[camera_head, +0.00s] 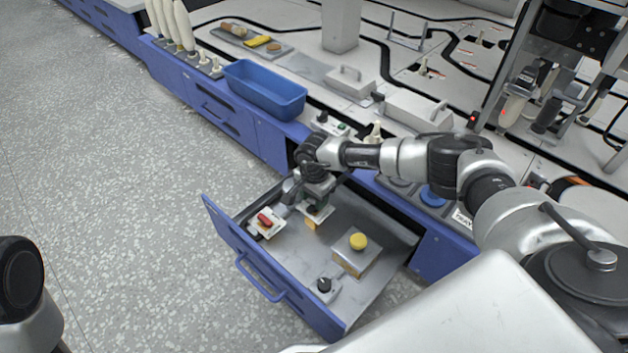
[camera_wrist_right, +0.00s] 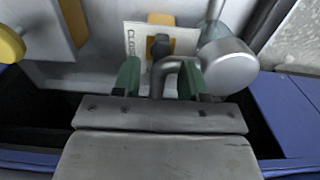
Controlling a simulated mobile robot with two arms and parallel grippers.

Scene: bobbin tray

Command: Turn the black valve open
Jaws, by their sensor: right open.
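The blue drawer (camera_head: 240,250) is pulled open. My right gripper (camera_head: 312,206) is inside it, pointing down near the drawer's back left part. In the right wrist view its two green-grey fingers (camera_wrist_right: 159,78) are apart. Just beyond the fingertips is a small black valve handle (camera_wrist_right: 160,46) on a white plate (camera_wrist_right: 134,42) with lettering. The gripper does not visibly hold it. My left gripper is out of view.
A red handle (camera_head: 266,220), a yellow knob (camera_head: 358,241) on a metal box and another black knob (camera_head: 324,285) are in the drawer. A grey cylinder (camera_wrist_right: 228,66) stands close to the right finger. A blue bin (camera_head: 264,90) sits on the bench behind.

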